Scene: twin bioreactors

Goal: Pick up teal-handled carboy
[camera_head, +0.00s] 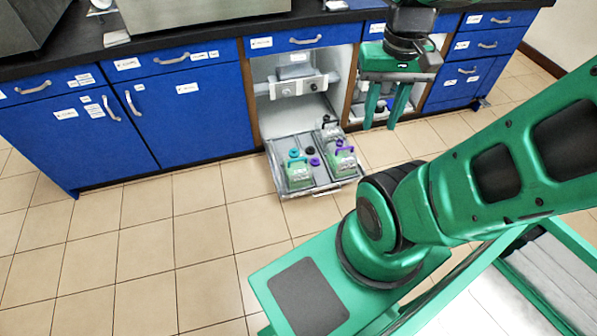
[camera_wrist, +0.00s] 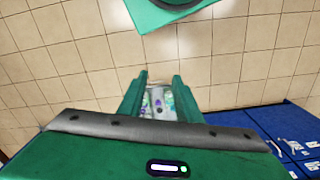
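The teal-handled carboy (camera_head: 298,173) stands on the left side of a pulled-out tray (camera_head: 318,188) low in the open cabinet bay. It has a pale body with a green label and a teal cap and handle on top. A similar carboy with a purple handle (camera_head: 342,158) stands to its right. My gripper (camera_head: 385,126) is open and empty, above and to the right of the tray, fingers pointing down. In the wrist view the carboys (camera_wrist: 160,103) show small and far off between the spread fingers; which handle is which is hard to tell there.
Blue cabinets (camera_head: 180,110) and drawers line the back under a dark counter. A silver unit (camera_head: 297,86) sits in the bay above the tray. A dark cap and a purple cap show between the carboys. The tiled floor (camera_head: 200,240) in front is clear.

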